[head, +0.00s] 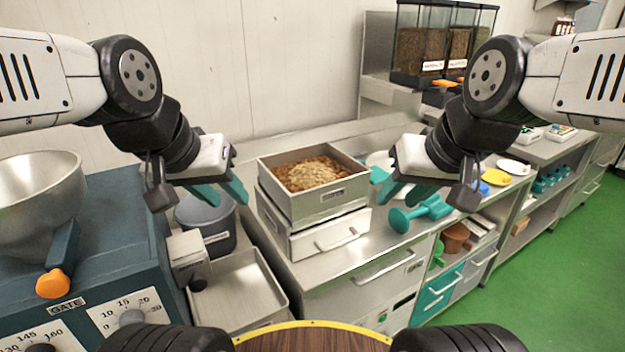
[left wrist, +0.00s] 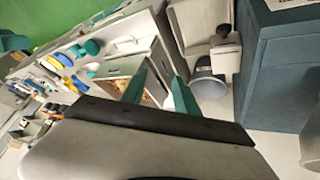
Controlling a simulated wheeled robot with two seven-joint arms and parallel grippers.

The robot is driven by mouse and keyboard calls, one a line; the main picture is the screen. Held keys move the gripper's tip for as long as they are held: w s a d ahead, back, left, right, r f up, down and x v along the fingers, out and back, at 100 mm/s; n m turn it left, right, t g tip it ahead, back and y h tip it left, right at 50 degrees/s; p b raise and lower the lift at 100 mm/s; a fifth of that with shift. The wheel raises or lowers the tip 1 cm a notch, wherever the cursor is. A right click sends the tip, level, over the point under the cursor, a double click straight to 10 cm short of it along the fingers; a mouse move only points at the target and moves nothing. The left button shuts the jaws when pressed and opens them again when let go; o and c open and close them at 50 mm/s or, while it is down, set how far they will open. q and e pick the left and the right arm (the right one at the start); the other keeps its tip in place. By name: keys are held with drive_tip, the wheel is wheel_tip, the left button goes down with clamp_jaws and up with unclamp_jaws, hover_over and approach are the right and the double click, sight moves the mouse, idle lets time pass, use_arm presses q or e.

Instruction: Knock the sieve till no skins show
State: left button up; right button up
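A square metal sieve (head: 310,208) sits on a drawer-fronted metal box (head: 330,238) on the counter. It is filled with brown nuts (head: 318,175) with a paler, flaky patch on top, which may be skins. The sieve's mesh is hidden. My left gripper (head: 226,196) is open and empty, left of the sieve and apart from it. In the left wrist view its teal fingers (left wrist: 160,80) stand apart, with part of the sieve (left wrist: 120,68) seen beyond them. My right gripper (head: 402,195) is open and empty, right of the sieve and apart from it.
A dark bin (head: 206,222) and an empty metal tray (head: 238,292) are at left, beside a blue machine (head: 110,235) with a metal bowl (head: 38,195). A yellow dish (head: 496,177) lies farther right.

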use_arm(q)
clamp_jaws()
idle(1.6)
